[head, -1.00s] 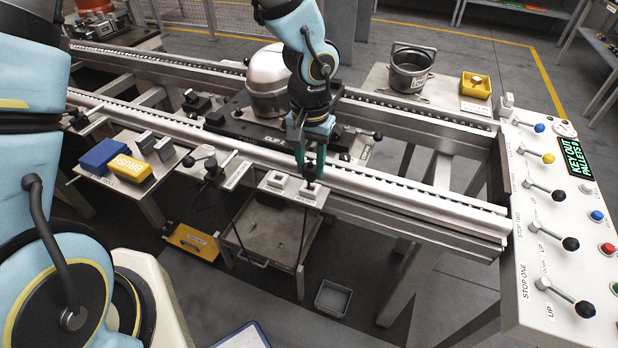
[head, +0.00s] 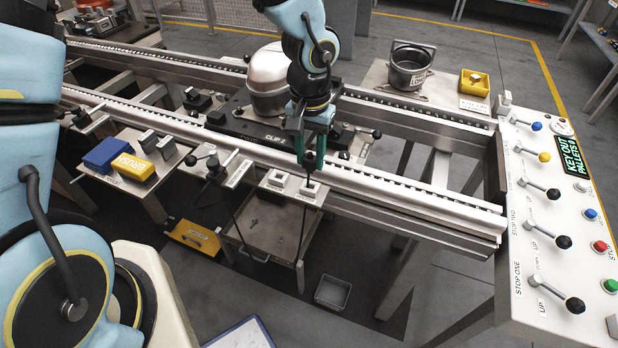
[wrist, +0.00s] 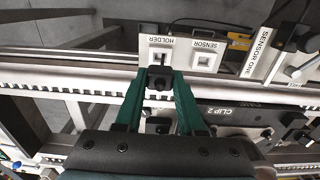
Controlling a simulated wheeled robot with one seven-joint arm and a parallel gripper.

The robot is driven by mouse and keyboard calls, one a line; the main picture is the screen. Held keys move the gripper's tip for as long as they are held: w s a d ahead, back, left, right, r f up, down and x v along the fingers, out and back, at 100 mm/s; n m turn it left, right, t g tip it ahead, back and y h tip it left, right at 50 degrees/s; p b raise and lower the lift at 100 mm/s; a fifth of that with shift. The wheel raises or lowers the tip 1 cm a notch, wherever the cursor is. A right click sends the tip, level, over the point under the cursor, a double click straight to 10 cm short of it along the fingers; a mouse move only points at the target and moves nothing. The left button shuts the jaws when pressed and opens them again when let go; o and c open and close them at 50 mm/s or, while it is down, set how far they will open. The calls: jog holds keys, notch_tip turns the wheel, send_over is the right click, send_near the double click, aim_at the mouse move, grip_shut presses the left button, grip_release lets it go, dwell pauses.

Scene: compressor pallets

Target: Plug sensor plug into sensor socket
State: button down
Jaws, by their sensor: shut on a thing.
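My gripper (head: 310,172) is shut on the small dark sensor plug (wrist: 159,83), whose black body shows between the green fingers in the wrist view. The plug is close above the rail-side edge of the pale block labelled HOLDER (wrist: 158,42); I cannot tell whether its tip is fully clear of it. The sensor socket (wrist: 205,60), a pale square block labelled SENSOR, is beside the holder, to its right in the wrist view. In the head view the sensor socket (head: 278,180) is left of the holder (head: 308,192). A thin dark cable hangs below.
The conveyor rail (head: 400,190) runs just behind the sockets. A pallet labelled CLIP 2 (head: 232,124) carries a silver compressor (head: 268,78). A SENSOR ONE plate (wrist: 262,50) lies beyond the sensor socket. A lever panel (head: 530,240) stands at right.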

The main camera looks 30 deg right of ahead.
jog(key=w+a+r+p, duration=0.2)
jog(key=w+a+p, duration=0.2)
jog(key=w, duration=0.2)
jog(key=shift+w+a+r, duration=0.15)
jog(key=shift+w+r, duration=0.05)
jog(key=shift+w, duration=0.2)
jog(key=shift+f, duration=0.1)
jog(key=shift+f+b, duration=2.3)
jog(key=shift+f, duration=0.55)
jog(key=shift+f+b, duration=1.05)
jog(key=shift+f, duration=0.15)
jog(key=shift+c, duration=2.2)
grip_release()
jog(key=shift+r, duration=0.1)
notch_tip(320, 180, up, 11)
jog(key=b, duration=0.1)
jog(key=shift+f, duration=0.2)
